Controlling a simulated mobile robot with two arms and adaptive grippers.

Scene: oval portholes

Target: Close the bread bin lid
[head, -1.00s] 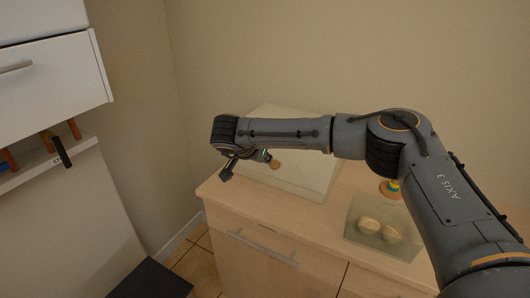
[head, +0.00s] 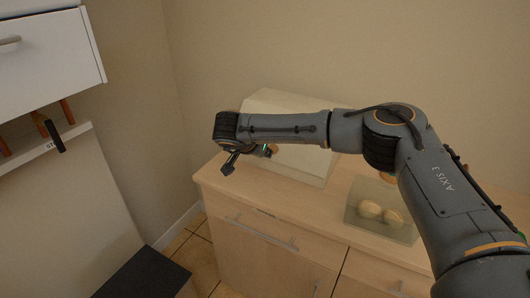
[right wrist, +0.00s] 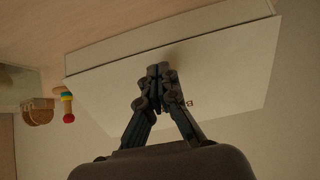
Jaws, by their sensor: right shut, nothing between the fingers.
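The bread bin (head: 283,102) is a cream-white box at the back of the wooden counter, partly hidden behind my right arm in the head view. In the right wrist view its lid (right wrist: 95,97) is a broad white panel with dark lettering, partly hidden by my fingers. The panel lies along a pale strip near the counter; I cannot tell whether it is fully closed. My right gripper (right wrist: 157,72) is shut and empty, its tips in front of the panel; contact is unclear. It also shows in the head view (head: 230,161), at the bin's left. My left gripper is not in view.
A clear tray (head: 355,222) with bread rolls (head: 380,212) sits on the counter (head: 290,196) right of the bin. A small ringed item with a red tip (right wrist: 66,105) stands beside the bin. A white drawer cabinet (head: 45,55) is at the left.

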